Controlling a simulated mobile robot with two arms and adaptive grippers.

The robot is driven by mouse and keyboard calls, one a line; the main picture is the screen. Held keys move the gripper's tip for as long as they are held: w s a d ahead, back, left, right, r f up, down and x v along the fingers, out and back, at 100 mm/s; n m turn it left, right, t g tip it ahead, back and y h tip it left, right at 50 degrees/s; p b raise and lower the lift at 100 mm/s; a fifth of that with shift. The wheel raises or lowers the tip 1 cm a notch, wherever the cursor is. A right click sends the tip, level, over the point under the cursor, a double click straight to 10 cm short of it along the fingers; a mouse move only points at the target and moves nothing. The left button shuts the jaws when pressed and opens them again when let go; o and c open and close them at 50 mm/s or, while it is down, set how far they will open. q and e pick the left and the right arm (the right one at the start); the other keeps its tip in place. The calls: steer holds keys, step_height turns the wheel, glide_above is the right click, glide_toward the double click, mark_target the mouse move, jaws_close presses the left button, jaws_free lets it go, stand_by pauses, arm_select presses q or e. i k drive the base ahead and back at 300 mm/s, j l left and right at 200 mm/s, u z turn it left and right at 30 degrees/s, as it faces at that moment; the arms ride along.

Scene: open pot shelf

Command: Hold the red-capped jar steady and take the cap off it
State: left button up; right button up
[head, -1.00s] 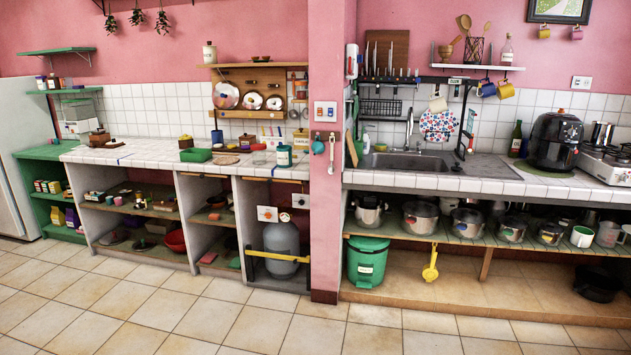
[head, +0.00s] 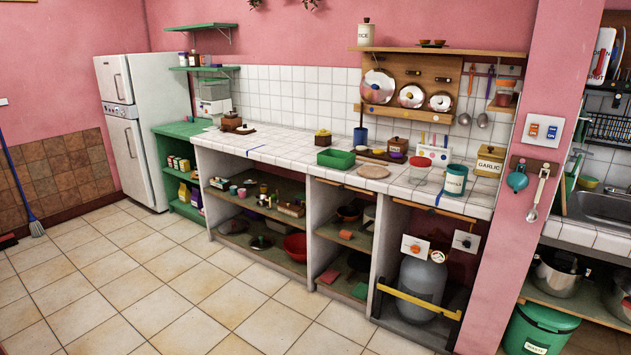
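Another small reddish container (head: 504,97) is at the right end of the wooden wall rack, also too small to identify. Neither of my grippers is in view.
A green tray (head: 336,159), a round wooden board (head: 372,171) and a garlic box (head: 490,162) are on the counter. Open shelves and a grey gas cylinder (head: 421,280) are below. The tiled floor (head: 170,290) in front is clear. A fridge (head: 143,130) stands at left.

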mark_target(417, 176)
steer(key=i+j+z, duration=0.1)
steer(key=i+z, duration=0.15)
steer(key=i, duration=0.3)
steer(key=i+j+z, duration=0.25)
steer(key=i, duration=0.25)
steer(key=i+j+z, duration=0.25)
steer(key=i, duration=0.25)
steer(key=j, duration=0.05)
